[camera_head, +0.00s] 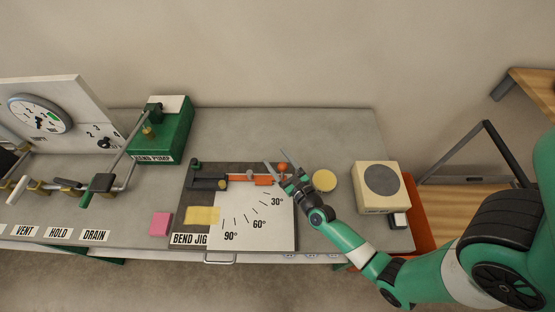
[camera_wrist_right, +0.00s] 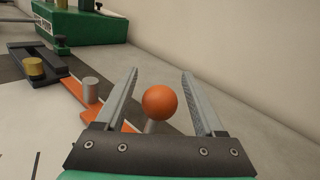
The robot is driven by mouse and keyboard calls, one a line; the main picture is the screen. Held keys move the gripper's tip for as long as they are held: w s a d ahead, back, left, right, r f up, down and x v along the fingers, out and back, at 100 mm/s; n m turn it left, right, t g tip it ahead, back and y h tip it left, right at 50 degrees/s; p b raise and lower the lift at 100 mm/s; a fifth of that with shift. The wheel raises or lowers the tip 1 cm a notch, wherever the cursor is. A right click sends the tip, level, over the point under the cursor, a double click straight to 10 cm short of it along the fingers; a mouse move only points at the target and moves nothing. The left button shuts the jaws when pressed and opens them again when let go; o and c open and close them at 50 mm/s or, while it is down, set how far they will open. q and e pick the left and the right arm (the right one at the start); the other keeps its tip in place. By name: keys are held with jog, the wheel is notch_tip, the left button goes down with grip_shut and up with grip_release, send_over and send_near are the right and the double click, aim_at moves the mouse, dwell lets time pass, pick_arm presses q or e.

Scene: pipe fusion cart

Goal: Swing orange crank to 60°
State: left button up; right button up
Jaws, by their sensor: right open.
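The orange crank (camera_head: 264,181) lies on the bend jig (camera_head: 181,224), its arm pointing right, above the 30° mark on the white angle plate (camera_head: 250,232). Its round orange knob (camera_head: 283,167) is at the right end. In the right wrist view the orange knob (camera_wrist_right: 160,102) stands between the two fingers of my right gripper (camera_wrist_right: 160,95), with space on both sides. My right gripper (camera_head: 276,168) is open over the crank's end. The crank's orange bar (camera_wrist_right: 72,101) runs to the upper left there, with a grey post (camera_wrist_right: 90,90) on it. My left gripper is not in view.
A green hand pump (camera_head: 158,137) stands left of the jig, and a gauge panel (camera_head: 55,115) with valve handles is further left. A yellow disc (camera_head: 325,180) and a cream box (camera_head: 382,187) are to the right. A pink pad (camera_head: 160,223) lies at the front.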

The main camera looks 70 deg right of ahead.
grip_shut()
dwell(0.4)
dwell(1.0)
